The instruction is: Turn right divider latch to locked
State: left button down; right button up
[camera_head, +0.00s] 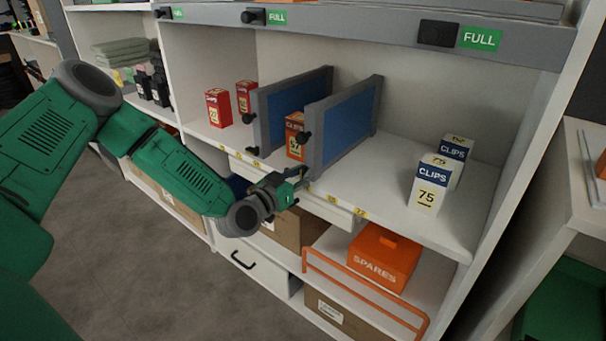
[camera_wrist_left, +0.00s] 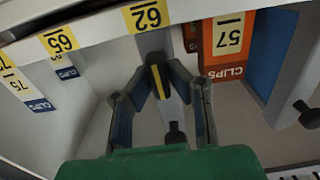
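The right divider (camera_head: 347,122) is a blue panel in a grey frame, upright on the shelf. In the left wrist view its grey front post (camera_wrist_left: 153,42) carries a dark latch (camera_wrist_left: 160,80) with a yellow stripe, tilted slightly from the post's line. A black knob (camera_wrist_left: 175,134) also sits on the post; it shows in the head view (camera_head: 303,137). My left gripper (camera_head: 301,181) is at the foot of this post. In the wrist view its fingers (camera_wrist_left: 166,104) are apart, one on each side of the latch; contact is unclear. My right gripper is out of view.
The left divider (camera_head: 294,104) stands close by, with an orange box (camera_head: 295,136) marked 57 between the dividers. Red boxes (camera_head: 218,108) stand left, white-and-blue CLIPS boxes (camera_head: 428,187) right. The shelf's front edge has yellow number labels (camera_wrist_left: 146,16). An orange SPARES bin (camera_head: 374,256) sits below.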

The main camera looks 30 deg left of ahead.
pick_arm(q)
jog(key=shift+a+f, duration=0.1)
jog(key=shift+a, duration=0.05)
jog(key=shift+s, duration=0.1)
jog(key=shift+m+p, duration=0.9)
jog(key=m+p, duration=0.2)
jog(key=shift+d+m, duration=0.2)
jog(key=shift+m, duration=0.1)
jog(key=m+p, duration=0.2)
jog(key=m, duration=0.2)
jog(key=shift+d+f+m, duration=0.1)
jog(key=shift+m, duration=0.2)
jog(key=m+p, duration=0.1)
jog(key=m, duration=0.3)
jog(key=shift+s+f+m+p, duration=0.1)
jog(key=shift+f+m+p, duration=0.05)
jog(key=shift+m+p, duration=0.15)
jog(key=m, duration=0.4)
jog(key=shift+f+p, duration=0.15)
jog(key=shift+p, duration=0.15)
